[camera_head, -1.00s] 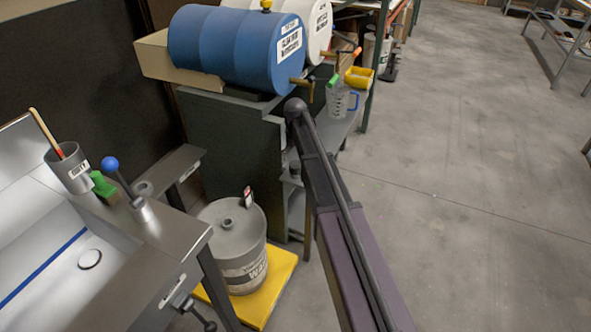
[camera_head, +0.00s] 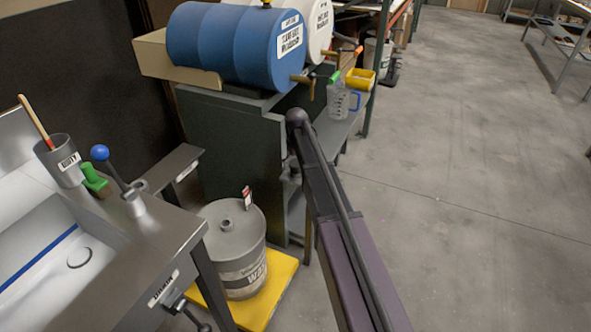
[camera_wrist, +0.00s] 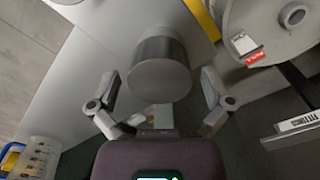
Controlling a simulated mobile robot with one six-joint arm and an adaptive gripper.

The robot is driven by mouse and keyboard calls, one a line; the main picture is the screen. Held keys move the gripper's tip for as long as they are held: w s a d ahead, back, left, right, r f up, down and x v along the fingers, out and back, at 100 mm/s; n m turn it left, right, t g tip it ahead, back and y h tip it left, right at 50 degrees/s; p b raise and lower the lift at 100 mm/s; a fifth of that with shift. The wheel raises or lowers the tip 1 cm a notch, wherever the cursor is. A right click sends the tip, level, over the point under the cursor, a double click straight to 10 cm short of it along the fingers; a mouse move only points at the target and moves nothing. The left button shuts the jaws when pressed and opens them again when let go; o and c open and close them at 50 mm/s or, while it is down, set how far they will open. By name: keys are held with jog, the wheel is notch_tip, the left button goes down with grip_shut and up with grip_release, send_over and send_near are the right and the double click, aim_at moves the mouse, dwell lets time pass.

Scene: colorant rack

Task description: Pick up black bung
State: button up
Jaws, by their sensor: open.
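In the wrist view, a dark grey, cylinder-like piece (camera_wrist: 160,80) with a darker band, which looks like the black bung, stands on a pale grey shelf. My gripper (camera_wrist: 159,77) is open, with one finger on each side of it and visible gaps. It appears not held. In the head view my arm hides the gripper's fingers; a small dark piece (camera_head: 290,172) shows just left of the arm, perhaps the same bung.
A grey waste drum (camera_head: 232,245) with an open top hole stands on a yellow platform (camera_head: 282,290). A steel sink bench (camera_head: 150,245) is at the left. A blue drum (camera_head: 232,45) and a clear jug (camera_head: 338,100) are behind. Open floor lies right.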

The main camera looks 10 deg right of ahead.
aim_at(296, 163)
dwell(0.4)
jog(key=c, duration=1)
jog(key=shift+c, duration=0.3)
jog(key=shift+r, duration=0.15)
notch_tip(296, 163, up, 4)
jog(key=p, duration=0.4)
jog(key=shift+f, duration=0.2)
jog(key=s+r+p, duration=0.1)
jog(key=s, duration=1.5)
jog(key=shift+s, duration=0.1)
